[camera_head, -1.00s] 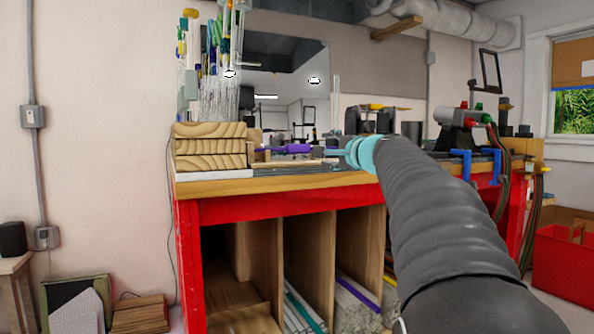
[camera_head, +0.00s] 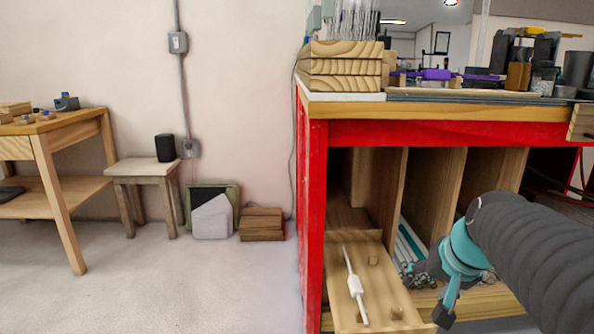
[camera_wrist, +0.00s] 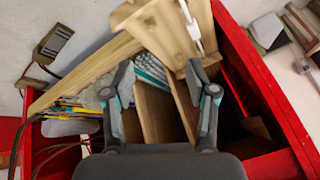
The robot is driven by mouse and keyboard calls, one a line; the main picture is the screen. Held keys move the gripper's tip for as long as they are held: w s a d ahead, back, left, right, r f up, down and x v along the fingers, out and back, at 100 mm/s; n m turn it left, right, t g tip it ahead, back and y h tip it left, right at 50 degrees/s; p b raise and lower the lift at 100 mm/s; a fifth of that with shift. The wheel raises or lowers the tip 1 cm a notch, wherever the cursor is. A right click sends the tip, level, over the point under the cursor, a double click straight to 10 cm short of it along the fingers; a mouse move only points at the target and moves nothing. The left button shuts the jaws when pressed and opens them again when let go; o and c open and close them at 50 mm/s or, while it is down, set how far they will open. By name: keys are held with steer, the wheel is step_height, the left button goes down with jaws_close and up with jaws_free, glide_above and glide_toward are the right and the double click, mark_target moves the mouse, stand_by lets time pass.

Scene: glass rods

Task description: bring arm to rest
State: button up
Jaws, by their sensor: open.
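My arm (camera_head: 530,255) reaches in from the right in the head view, in front of the red bench's cubbies. My gripper (camera_head: 446,306) hangs at its end, below the bench top and right of a wooden tray (camera_head: 342,262). In the wrist view my gripper (camera_wrist: 158,76) has its two fingers spread wide, with nothing between them but the cubby dividers beyond. A white rod with a thicker middle (camera_head: 356,286) lies on the tray, apart from my gripper. The rod (camera_wrist: 192,28) and tray (camera_wrist: 155,30) also show at the top of the wrist view.
The red bench (camera_head: 313,200) carries stacked wood blocks (camera_head: 343,66) and a purple-handled tool (camera_head: 436,74). Teal and white rods (camera_head: 412,243) stand in a cubby. A stool (camera_head: 145,168) and wooden table (camera_head: 50,140) are left.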

steer(key=s+a+f+n, duration=0.2)
steer(key=s+a, duration=0.2)
steer(key=s, duration=0.3)
steer(key=s+a+f+n, duration=0.3)
steer(key=s, duration=0.3)
steer(key=shift+s+a+h, duration=0.3)
steer(key=shift+s+a, duration=0.05)
steer(key=shift+a, duration=0.05)
